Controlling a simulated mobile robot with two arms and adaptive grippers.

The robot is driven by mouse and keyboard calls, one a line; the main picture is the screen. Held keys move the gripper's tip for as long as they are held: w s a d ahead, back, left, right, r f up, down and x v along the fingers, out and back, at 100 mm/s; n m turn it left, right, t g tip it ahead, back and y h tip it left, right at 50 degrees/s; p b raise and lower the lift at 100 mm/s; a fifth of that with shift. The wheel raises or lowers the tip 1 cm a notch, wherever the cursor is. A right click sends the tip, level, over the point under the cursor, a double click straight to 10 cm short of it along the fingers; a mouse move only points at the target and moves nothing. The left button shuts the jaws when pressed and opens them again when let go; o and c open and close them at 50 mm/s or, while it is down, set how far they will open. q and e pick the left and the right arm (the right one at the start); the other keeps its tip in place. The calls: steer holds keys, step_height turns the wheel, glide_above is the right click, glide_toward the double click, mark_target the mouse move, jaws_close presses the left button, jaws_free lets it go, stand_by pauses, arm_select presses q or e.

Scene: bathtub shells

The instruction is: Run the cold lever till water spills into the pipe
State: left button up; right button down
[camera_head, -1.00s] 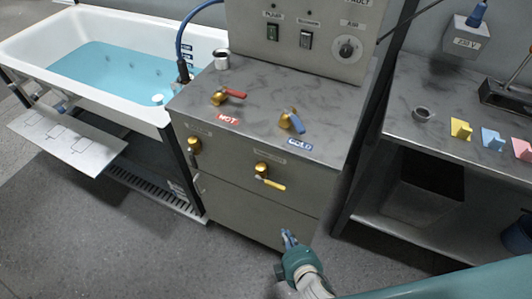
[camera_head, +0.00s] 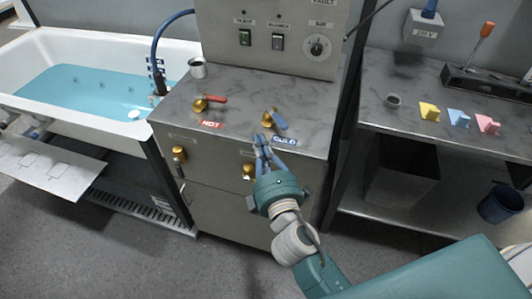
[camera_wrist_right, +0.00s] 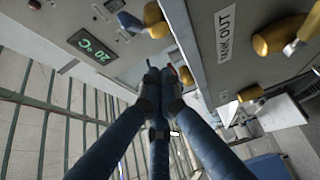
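The cold valve (camera_head: 268,118) is brass with a blue lever (camera_head: 279,122), on the grey cabinet top behind the blue "COLD" label (camera_head: 285,140). The lever slants toward the front right. My right gripper (camera_head: 261,142) has blue fingers pointing up at the cabinet's front edge, just in front of and left of the label. It appears apart from the lever. In the right wrist view its fingertips (camera_wrist_right: 158,72) are close together; whether they are shut is unclear. The hot valve (camera_head: 201,104) has a red lever. The pipe cannot be identified. My left gripper is out of view.
A lower brass valve (camera_head: 248,171) on the front is partly behind my gripper. A white bathtub (camera_head: 60,45) with blue water stands left. A metal cup (camera_head: 198,68) sits on the cabinet. A shelf bench (camera_head: 450,140) with coloured blocks stands right.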

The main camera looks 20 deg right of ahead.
mark_target(277, 143)
steer(key=w+d, duration=0.1)
steer(key=w+d+p, duration=0.1)
steer(key=shift+w+d, duration=0.2)
steer(key=shift+d, duration=0.75)
steer(key=shift+d, duration=0.15)
steer(key=shift+d+n+y+p, duration=0.2)
steer(key=shift+n+y+p, duration=0.2)
steer(key=shift+y, duration=0.1)
steer(key=shift+d+n+y, duration=0.35)
steer(key=shift+n+y, duration=0.05)
steer(key=shift+y, duration=0.3)
